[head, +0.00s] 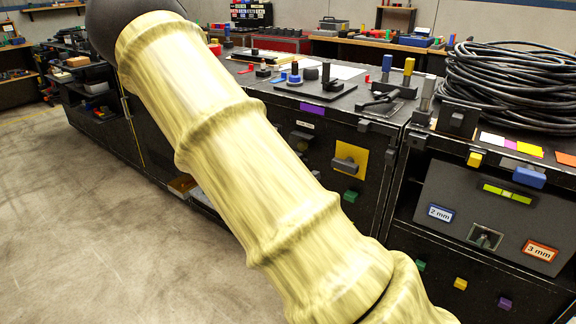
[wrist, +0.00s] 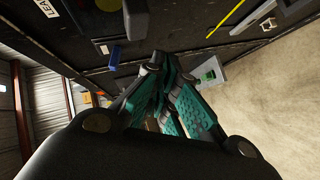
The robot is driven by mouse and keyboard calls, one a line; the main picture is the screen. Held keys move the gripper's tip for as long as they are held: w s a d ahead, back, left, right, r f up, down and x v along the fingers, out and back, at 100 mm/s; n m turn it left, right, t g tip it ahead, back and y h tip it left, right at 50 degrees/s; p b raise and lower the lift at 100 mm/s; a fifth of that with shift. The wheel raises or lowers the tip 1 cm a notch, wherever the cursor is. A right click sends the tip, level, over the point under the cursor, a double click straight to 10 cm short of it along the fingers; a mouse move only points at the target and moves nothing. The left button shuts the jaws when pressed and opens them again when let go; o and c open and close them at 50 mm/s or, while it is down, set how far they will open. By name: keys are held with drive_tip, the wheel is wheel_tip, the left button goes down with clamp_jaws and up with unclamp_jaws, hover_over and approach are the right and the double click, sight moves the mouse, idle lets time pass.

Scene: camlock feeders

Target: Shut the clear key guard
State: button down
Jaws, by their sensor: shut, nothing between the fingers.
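I cannot pick out the clear key guard for certain in either view. In the wrist view, a pale box-like piece with a green part (wrist: 209,73) sits on the dark cabinet front, to the right of my gripper (wrist: 165,64); I cannot tell if it is the guard. My gripper is shut and empty, its teal-padded fingers close together in front of the dark cabinet. I cannot tell whether the fingertips touch anything. In the head view my pale yellow arm runs down across the middle, and the gripper is out of view.
In the head view, a grey panel (head: 465,222) with 2 mm and 3 mm labels is at the right. A yellow plate with a grey handle (head: 345,165) is on the cabinet front. A black cable coil (head: 510,85) lies on top. The floor (head: 110,220) at left is clear.

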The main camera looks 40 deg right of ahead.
drive_tip(key=s+a, duration=0.7)
drive_tip(key=s, duration=0.1)
drive_tip(key=shift+s, duration=0.15)
drive_tip(key=s+a+f+m+g+y, duration=0.15)
drive_tip(key=s+a+f, duration=0.25)
drive_tip(key=f, duration=0.5)
drive_tip(key=s+a+f+m+g+y, duration=0.1)
drive_tip(key=s+a+f+g, duration=0.25)
drive_tip(key=f, duration=0.45)
drive_tip(key=s+a+f+m+g+y, duration=0.1)
drive_tip(key=s+a+f, duration=0.25)
drive_tip(key=f, duration=0.55)
drive_tip(key=s+a+f+m+g+y, duration=0.2)
drive_tip(key=s+a+f+g, duration=0.1)
drive_tip(key=s+a+f, duration=0.5)
drive_tip(key=s+a+f+m+g+y, duration=0.25)
drive_tip(key=s+a+f, duration=0.25)
drive_tip(key=s+a, duration=0.5)
wheel_tip(320, 180, up, 16)
drive_tip(key=p, duration=1.6)
drive_tip(key=shift+w+d+r, duration=0.2)
drive_tip(key=shift+w+d, duration=0.1)
drive_tip(key=shift+w, duration=0.1)
drive_tip(key=shift+g, duration=0.25)
